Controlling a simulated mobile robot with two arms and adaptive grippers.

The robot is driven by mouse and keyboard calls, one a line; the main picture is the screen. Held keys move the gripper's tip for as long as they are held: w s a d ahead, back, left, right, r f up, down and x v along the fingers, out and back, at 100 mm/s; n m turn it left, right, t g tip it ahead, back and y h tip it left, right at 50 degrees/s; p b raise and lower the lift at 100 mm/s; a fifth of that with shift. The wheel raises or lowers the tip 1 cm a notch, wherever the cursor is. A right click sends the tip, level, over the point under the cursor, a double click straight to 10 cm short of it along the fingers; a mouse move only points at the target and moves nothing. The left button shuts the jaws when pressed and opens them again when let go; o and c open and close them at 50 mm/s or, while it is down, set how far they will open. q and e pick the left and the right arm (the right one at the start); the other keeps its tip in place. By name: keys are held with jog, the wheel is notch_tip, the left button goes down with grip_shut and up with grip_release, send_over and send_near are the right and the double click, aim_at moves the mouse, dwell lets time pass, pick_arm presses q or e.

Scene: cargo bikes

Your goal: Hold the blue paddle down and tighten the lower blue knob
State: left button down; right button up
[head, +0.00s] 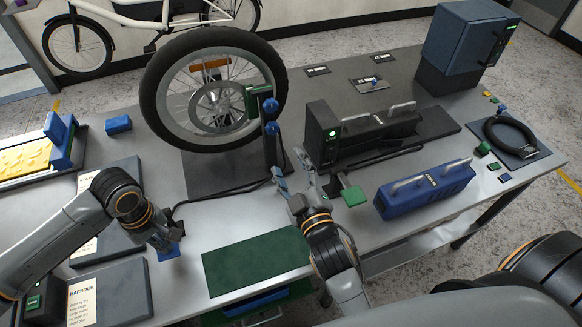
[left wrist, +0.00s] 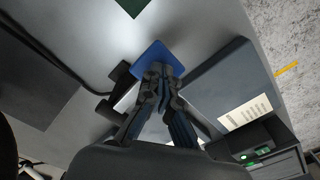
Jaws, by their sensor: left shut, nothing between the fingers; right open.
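The blue paddle (head: 168,253) is near the table's front edge, partly hidden under my left gripper (head: 164,243). In the left wrist view the paddle (left wrist: 158,57) is a blue square plate at the shut fingertips (left wrist: 162,78); whether they press on it I cannot tell. The lower blue knob (head: 271,129) is on a dark upright post beside the wheel, just below the upper blue knob (head: 270,106). My right gripper (head: 291,172) is open and empty, its fingers pointing up, in front of and right of the post, apart from the knob.
A bike wheel (head: 160,91) stands behind the post. A black unit with a handle (head: 325,132), a green pad (head: 353,196) and a blue case (head: 428,190) are to the right. A green mat (head: 255,262) lies in front. A black cable (head: 222,201) crosses the table.

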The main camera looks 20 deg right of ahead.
jog(key=shift+s, duration=0.3)
jog(key=shift+r, duration=0.1)
pick_arm(q)
notch_tip(320, 180, up, 7)
jog(key=p, duration=0.9)
pick_arm(e)
notch_tip(320, 180, up, 9)
jog(key=shift+w, duration=0.1)
pick_arm(q)
notch_tip(320, 180, up, 12)
pick_arm(e)
jog(key=shift+a+f, duration=0.1)
jog(key=shift+f, duration=0.15)
